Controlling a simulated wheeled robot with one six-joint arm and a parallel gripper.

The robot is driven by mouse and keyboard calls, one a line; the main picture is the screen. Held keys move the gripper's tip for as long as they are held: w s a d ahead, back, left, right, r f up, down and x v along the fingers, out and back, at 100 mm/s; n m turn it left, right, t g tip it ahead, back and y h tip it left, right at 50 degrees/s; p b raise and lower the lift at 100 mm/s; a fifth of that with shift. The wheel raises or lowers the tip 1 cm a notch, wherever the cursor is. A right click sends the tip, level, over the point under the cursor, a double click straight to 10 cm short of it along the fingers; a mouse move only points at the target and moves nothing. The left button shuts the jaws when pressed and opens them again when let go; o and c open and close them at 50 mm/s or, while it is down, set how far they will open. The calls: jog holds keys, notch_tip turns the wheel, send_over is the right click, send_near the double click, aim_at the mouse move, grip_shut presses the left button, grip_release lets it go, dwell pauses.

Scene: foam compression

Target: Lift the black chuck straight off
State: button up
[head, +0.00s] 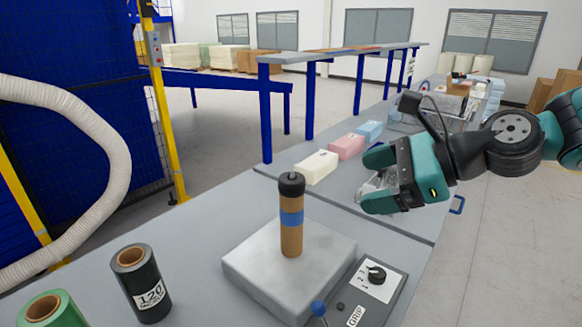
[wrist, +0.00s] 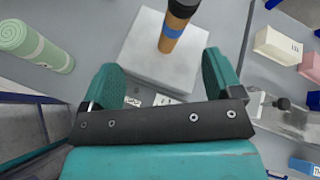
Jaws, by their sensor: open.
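The black chuck (head: 291,184) sits on top of an upright brown tube (head: 291,237) with a blue band (head: 291,218). The tube stands on a pale grey square block (head: 255,262) on the bench. In the wrist view the chuck (wrist: 183,8) is at the top edge, partly cut off, with the tube (wrist: 168,45) below it. My gripper (head: 372,180) is open and empty, to the right of the chuck and apart from it. In the wrist view my gripper (wrist: 163,66) has its two teal fingers spread, with the grey block (wrist: 155,70) showing between them.
A control box (head: 367,288) with a knob and a GRIP label stands right of the block. A black roll marked 120 (head: 146,290) and a green roll (head: 55,312) stand at the left. Cream (head: 315,168), pink (head: 346,147) and blue (head: 369,131) blocks lie behind.

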jog(key=w+d+r+m+t, duration=0.1)
jog(key=w+r+m, duration=0.1)
jog(key=w+m, duration=0.15)
jog(key=m+y+p, duration=0.1)
jog(key=p, duration=0.2)
send_near(295, 177)
jog(key=r+x, duration=0.1)
jog(key=x, duration=0.4)
jog(key=shift+d+f+p+x, duration=0.15)
jog(key=shift+p+x, duration=0.25)
jog(key=shift+x, duration=0.7)
jog(key=shift+f+p+x, duration=0.2)
jog(key=shift+p+x, duration=0.2)
jog(key=shift+x, duration=0.65)
jog(key=shift+d+f+p+x, duration=0.15)
jog(key=shift+p+x, duration=0.25)
jog(key=shift+x, duration=0.7)
jog(key=c, duration=1)
jog(key=shift+r, duration=0.1)
jog(key=shift+c, duration=0.2)
